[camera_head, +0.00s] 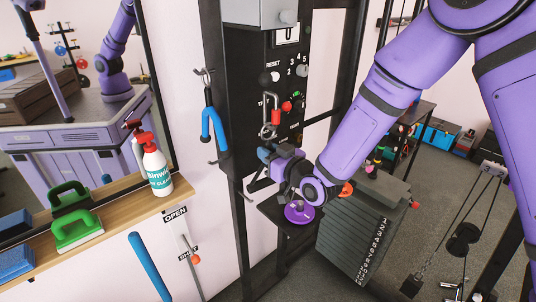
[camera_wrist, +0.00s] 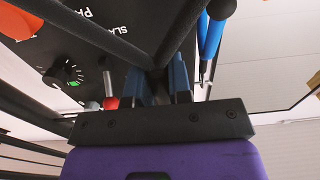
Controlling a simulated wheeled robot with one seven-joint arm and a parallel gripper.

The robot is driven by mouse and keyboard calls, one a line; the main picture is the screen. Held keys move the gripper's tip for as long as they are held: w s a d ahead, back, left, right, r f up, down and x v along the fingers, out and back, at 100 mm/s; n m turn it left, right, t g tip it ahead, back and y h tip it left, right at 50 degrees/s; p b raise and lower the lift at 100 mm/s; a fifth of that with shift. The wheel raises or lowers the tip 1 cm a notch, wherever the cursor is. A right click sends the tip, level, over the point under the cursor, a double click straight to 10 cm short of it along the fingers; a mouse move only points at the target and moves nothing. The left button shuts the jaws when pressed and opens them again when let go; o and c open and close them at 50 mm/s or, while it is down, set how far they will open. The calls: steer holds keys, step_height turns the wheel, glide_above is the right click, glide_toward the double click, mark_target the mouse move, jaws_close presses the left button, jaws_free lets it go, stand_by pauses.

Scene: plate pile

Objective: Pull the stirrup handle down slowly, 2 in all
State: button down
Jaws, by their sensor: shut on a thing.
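My gripper (camera_head: 268,156) is in front of the black machine column, below its control panel. Its blue fingers (camera_wrist: 160,85) are shut on a dark handle (camera_wrist: 165,50), whose bars spread away from the fingertips in the wrist view. In the head view a dark, angled part of the handle (camera_head: 262,183) shows just below the fingers. I take this as the stirrup handle; its full shape and its attachment are partly hidden by my gripper.
The panel has a dial (camera_wrist: 62,73). A purple disc (camera_head: 299,213) lies on a small dark shelf below. A grey weight stack (camera_head: 362,235) stands right. A wooden shelf (camera_head: 120,212) holds bottles and brushes.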

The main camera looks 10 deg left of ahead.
steer(key=shift+r, duration=1.1)
steer(key=shift+r, duration=1.15)
